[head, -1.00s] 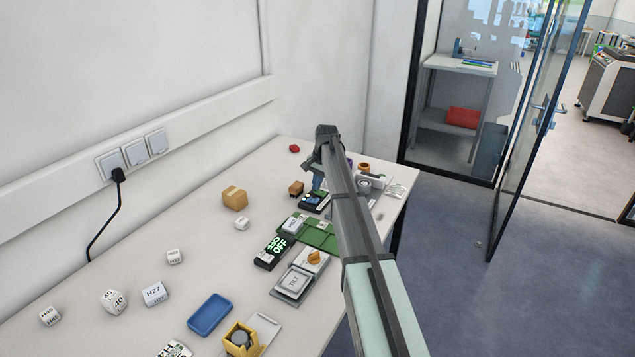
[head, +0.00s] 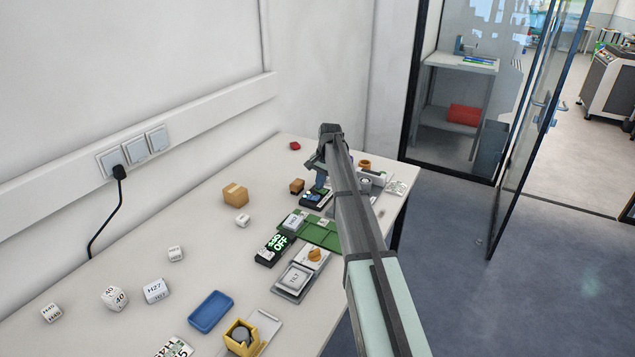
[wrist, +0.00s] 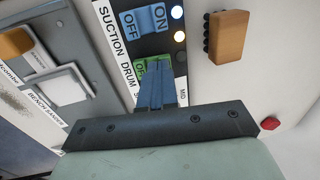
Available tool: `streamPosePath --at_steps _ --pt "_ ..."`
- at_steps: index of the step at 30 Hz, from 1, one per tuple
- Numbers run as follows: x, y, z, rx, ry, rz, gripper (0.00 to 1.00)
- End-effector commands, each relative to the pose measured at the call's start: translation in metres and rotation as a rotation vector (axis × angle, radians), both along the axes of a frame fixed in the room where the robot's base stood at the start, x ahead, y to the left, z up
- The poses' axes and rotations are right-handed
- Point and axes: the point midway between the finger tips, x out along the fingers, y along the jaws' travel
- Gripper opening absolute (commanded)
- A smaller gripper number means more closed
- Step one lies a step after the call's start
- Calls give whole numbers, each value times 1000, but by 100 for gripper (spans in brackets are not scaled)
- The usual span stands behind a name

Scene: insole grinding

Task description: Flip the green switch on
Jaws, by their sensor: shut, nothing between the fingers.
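The green switch (wrist: 139,73) sits on the black panel (wrist: 119,45) in the wrist view. It is partly hidden behind my fingers. My gripper (wrist: 157,68) is shut and empty, with its blue fingertips at the green switch. I cannot tell whether they touch it. The blue switch (wrist: 148,18), marked OFF and ON, is just above it in the picture. Two lamps beside the switches are lit and a third, near the green switch, looks dark. In the head view the panel (head: 311,199) is partly hidden by my gripper (head: 320,181).
A brown block (wrist: 228,38) is right of the panel. A grey unit with a white button (wrist: 62,88) is to its left. A red piece (wrist: 270,123) lies at lower right.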

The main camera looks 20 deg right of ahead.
Motion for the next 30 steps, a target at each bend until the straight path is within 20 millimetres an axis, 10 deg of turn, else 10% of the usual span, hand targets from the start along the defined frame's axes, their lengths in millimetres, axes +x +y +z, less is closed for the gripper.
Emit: streamPosePath --at_steps 16,30 --pt "-2 -2 9 1 -2 0 0" --pt "-12 -13 92 0 -1 0 0"
